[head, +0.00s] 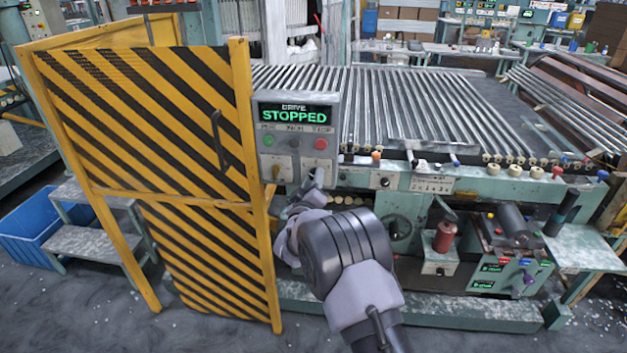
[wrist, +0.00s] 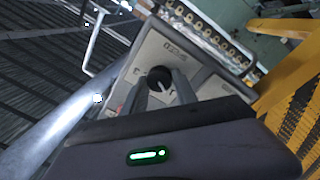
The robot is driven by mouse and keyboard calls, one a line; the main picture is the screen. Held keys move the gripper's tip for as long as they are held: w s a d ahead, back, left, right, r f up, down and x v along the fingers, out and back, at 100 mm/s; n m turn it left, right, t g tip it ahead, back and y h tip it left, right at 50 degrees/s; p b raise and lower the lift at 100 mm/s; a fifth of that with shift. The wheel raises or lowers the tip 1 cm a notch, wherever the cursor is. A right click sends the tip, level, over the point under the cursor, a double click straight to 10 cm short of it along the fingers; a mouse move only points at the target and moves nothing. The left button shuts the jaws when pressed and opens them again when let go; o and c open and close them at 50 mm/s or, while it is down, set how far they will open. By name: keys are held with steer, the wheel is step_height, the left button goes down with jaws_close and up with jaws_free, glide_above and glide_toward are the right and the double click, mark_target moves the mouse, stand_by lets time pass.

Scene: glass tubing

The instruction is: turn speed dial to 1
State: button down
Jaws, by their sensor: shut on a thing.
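A grey control box (head: 297,140) with a green-lit display reading "DRIVE STOPPED" stands right of the striped gate in the head view. My gripper (head: 313,181) is at the box's lower right, and my wrist hides part of that corner. In the wrist view, my gripper (wrist: 168,94) is shut on a dark round dial (wrist: 158,75), the speed dial, with a finger on either side of it. The dial is on the grey panel face (wrist: 148,57), below a small label too blurred to read. The dial's pointer and scale cannot be read.
A yellow-and-black striped gate (head: 150,110) stands close on the left. Glass tubes (head: 400,105) lie along the machine to the right. A blue crate (head: 33,228) is far left.

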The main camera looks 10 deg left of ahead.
steer(key=c, duration=1)
jaws_free()
steer(key=shift+o, duration=0.2)
steer(key=s+a+f+p, duration=0.1)
steer(key=s, duration=1.6)
steer(key=shift+s+p, duration=0.15)
steer(key=shift+p, duration=0.2)
steer(key=shift+a, duration=0.1)
